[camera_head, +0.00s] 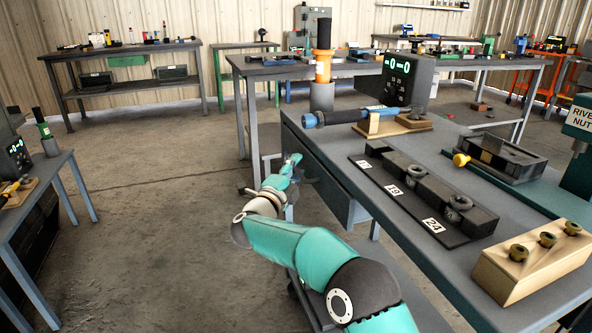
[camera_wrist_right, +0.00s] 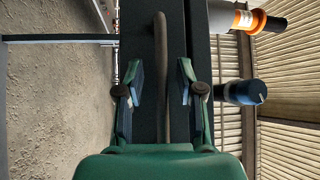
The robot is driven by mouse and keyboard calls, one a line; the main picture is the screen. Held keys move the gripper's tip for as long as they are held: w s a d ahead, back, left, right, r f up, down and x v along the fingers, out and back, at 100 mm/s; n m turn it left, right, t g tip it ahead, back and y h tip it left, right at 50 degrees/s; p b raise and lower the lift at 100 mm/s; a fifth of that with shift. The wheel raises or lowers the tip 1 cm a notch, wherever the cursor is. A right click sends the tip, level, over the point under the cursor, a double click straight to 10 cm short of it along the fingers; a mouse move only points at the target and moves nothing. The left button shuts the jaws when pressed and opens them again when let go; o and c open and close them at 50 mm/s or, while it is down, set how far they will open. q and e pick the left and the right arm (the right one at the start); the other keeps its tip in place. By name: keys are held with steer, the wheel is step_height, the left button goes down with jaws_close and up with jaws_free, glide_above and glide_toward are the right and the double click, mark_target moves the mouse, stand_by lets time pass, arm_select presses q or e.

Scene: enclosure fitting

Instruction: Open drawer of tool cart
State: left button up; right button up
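The grey tool cart (camera_head: 440,250) stands at the right in the head view, with a dark drawer (camera_head: 322,178) under its top. The drawer looks closed. My right gripper (camera_head: 290,166) is at the drawer's front. In the right wrist view a grey bar handle (camera_wrist_right: 162,60) runs up the dark drawer front (camera_wrist_right: 183,30). The fingers of my right gripper (camera_wrist_right: 158,82) are open, one on each side of the handle, with gaps visible between. My left gripper is not in view.
On the cart top are a torque tool (camera_head: 350,116) on a wooden stand, a black socket tray (camera_head: 425,195), a wooden block with brass fittings (camera_head: 530,260) and a dark fixture (camera_head: 500,155). Another table (camera_head: 30,195) stands at the left. The floor (camera_head: 150,220) between is clear.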

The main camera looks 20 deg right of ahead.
jaws_close()
steer(key=shift+a+f, duration=0.1)
steer(key=shift+f, duration=0.05)
stand_by(0.4)
